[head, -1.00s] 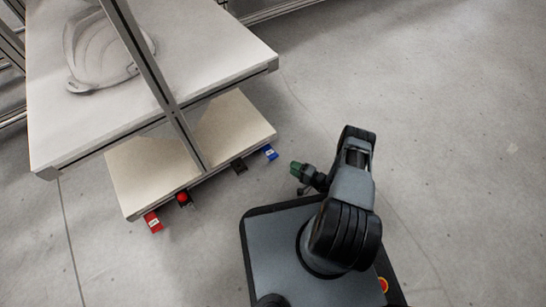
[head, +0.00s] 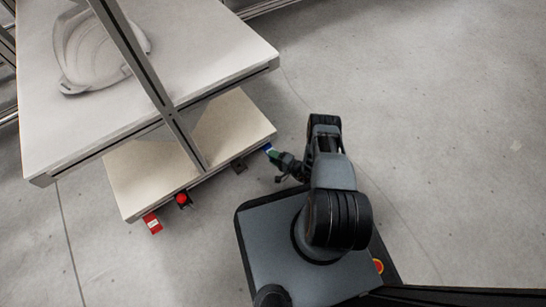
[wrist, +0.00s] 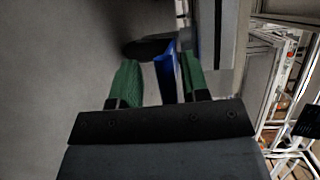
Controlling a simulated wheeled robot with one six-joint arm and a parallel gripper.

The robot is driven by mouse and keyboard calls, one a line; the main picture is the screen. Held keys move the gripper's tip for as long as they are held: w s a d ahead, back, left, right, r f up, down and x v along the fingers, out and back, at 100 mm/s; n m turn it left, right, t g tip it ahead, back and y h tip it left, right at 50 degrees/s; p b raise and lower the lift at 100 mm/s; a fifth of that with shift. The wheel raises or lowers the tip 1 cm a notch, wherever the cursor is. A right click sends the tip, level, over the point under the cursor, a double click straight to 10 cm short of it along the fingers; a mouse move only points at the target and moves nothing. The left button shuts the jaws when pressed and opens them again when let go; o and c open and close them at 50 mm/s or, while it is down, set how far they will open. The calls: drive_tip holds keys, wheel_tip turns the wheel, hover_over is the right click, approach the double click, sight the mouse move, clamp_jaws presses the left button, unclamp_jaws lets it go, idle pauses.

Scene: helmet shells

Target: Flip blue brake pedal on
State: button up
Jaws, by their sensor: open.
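The blue brake pedal (head: 267,147) sits on the front edge of the lower shelf, at its right end, in the head view. My gripper (head: 276,156) is right at it and partly covers it. In the wrist view the blue pedal (wrist: 167,76) stands between the two green fingers of my gripper (wrist: 160,80). The fingers are open. The pedal lies closer to the right finger. I cannot tell whether either finger touches it.
A red pedal (head: 152,223), a red button (head: 183,199) and a dark pedal (head: 239,166) sit along the same shelf edge (head: 215,171). The upper table (head: 190,60) carries a white helmet shell (head: 95,50). A metal post (head: 150,85) stands in front. Floor to the right is clear.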

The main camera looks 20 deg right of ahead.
clamp_jaws()
idle(0.4)
